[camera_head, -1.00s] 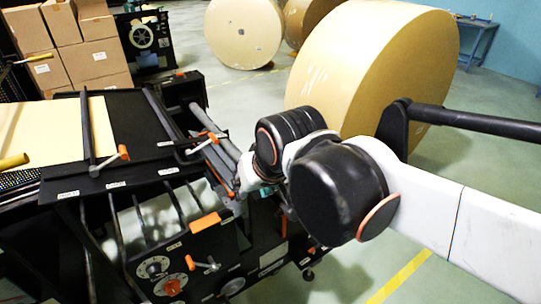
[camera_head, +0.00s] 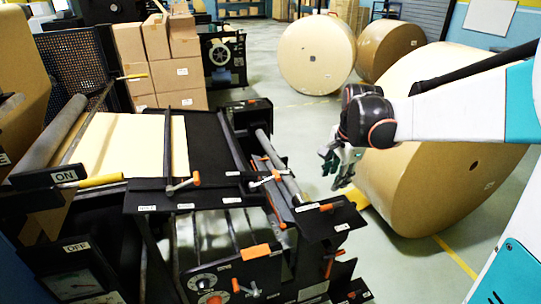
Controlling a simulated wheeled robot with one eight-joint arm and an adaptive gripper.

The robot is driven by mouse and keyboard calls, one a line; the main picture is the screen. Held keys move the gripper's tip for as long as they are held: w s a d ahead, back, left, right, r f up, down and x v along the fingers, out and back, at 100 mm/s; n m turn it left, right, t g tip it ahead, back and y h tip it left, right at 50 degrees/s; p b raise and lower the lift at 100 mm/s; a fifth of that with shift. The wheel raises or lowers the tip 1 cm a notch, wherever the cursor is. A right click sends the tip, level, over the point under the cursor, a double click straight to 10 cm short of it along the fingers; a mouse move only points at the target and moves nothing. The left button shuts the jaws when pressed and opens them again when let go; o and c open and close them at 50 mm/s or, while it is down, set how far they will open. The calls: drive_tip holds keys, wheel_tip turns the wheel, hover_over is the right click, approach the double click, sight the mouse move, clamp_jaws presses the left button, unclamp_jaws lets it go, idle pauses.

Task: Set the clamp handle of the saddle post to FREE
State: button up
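The black machine (camera_head: 212,222) fills the left and middle of the head view and carries several orange-tipped handles. Two levers, one on the left (camera_head: 184,184) and one in the middle (camera_head: 268,180), lie along its top edge. Another orange-tipped handle (camera_head: 325,208) lies on a small black plate at the right end. One orange grip (camera_head: 329,266) hangs below that plate. The labels are too small to read, so I cannot tell which is the saddle post's clamp handle or how it is set. My gripper (camera_head: 338,178) hangs above and beyond the right plate, apparently touching nothing.
A big kraft roll (camera_head: 440,190) stands close to the right of my gripper, behind my arm. Two more rolls (camera_head: 317,55) (camera_head: 388,50) stand farther back. Stacked cartons (camera_head: 160,60) stand at the back left. Open floor (camera_head: 295,120) lies between machine and rolls.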

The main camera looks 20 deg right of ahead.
sight(326, 206)
drive_tip(key=shift+m, duration=0.4)
drive_tip(key=b+x, duration=0.1)
drive_tip(key=x, duration=0.3)
drive_tip(key=b+x, duration=0.2)
drive_tip(key=x, duration=0.3)
drive_tip(key=d+b+x, duration=0.1)
drive_tip(key=x, duration=0.4)
drive_tip(key=shift+s+f+b, duration=0.1)
drive_tip(key=shift+f+b, duration=0.05)
drive_tip(key=shift+b, duration=0.25)
drive_tip(key=shift+a, duration=0.1)
drive_tip(key=shift+c, duration=0.6)
clamp_jaws()
